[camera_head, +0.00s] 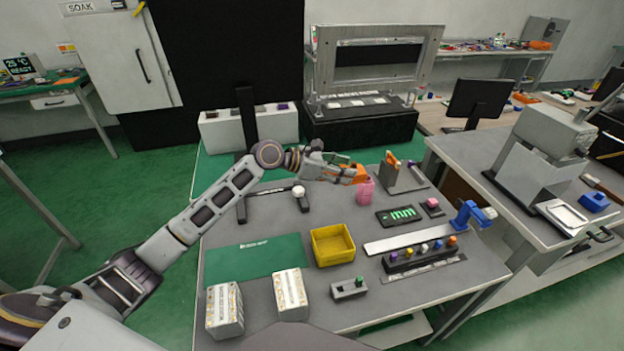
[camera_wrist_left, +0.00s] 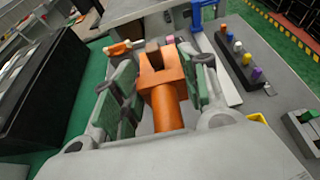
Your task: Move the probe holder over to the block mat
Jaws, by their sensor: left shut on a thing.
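My left gripper (camera_head: 345,172) is shut on an orange piece (camera_head: 354,174), which I take to be the probe holder. In the left wrist view the orange piece (camera_wrist_left: 164,85) has a round stem and a square forked head, between the green-padded fingers of the left gripper (camera_wrist_left: 160,100). It is over the far middle of the table, close by a pink cup-like thing (camera_head: 366,191); I cannot tell if they touch. A flat green mat (camera_head: 255,258), which looks like the block mat, lies at the table's left. My right gripper is not in view.
A yellow bin (camera_head: 332,245) stands right of the mat. Two pale boxes (camera_head: 225,310) (camera_head: 291,294) stand in front of it. A grey stand (camera_head: 405,178), a dark block with coloured knobs (camera_head: 420,254) and a blue lever fixture (camera_head: 470,214) are to the right. The mat looks bare.

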